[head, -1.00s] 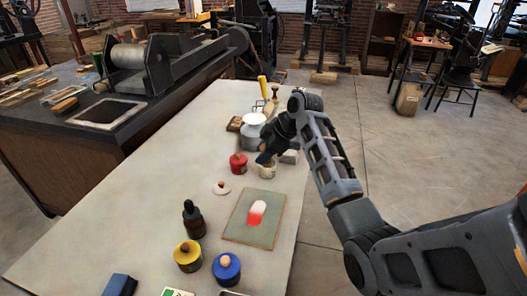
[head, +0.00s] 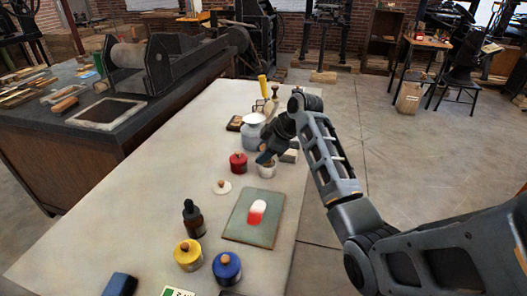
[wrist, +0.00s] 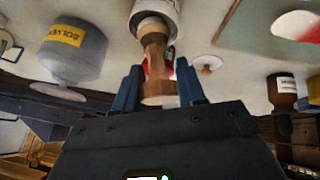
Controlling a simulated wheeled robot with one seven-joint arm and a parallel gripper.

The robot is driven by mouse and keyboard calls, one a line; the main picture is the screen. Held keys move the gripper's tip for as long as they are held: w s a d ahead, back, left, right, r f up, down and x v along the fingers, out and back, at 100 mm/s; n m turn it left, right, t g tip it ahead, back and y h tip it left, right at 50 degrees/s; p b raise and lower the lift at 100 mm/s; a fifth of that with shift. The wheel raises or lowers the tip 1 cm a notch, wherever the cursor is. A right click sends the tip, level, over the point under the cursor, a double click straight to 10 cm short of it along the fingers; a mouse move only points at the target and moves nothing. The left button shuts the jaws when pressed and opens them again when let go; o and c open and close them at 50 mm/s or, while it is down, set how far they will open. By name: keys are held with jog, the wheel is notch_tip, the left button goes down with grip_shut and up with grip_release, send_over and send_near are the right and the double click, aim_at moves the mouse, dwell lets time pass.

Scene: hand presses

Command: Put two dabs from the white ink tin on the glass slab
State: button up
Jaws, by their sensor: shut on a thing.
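The open white ink tin (head: 267,171) stands on the table to the left of my arm. In the wrist view the tin (wrist: 158,10) is at the top centre. My gripper (head: 265,159) is over the tin, its blue fingers (wrist: 158,90) shut on a brown-handled tool (wrist: 155,52). The tool reaches to the tin's mouth; its far end is hidden, apparently inside. The grey-green glass slab (head: 240,226) lies nearer on the table, with a touching white and red patch (head: 257,211) on it. A small white lid (head: 221,187) with a wooden knob lies left of the tin.
A red tin (head: 238,163) stands just left of the white tin. A grey solvent can (head: 253,132) is behind it. A dark dropper bottle (head: 192,218), a yellow tin (head: 188,256) and a blue tin (head: 227,268) stand nearer. The table's left side is mostly clear.

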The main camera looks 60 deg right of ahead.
dwell(0.6)
jog(key=shift+r+p, duration=2.7)
jog(key=shift+r, duration=0.85)
jog(key=shift+f, duration=0.1)
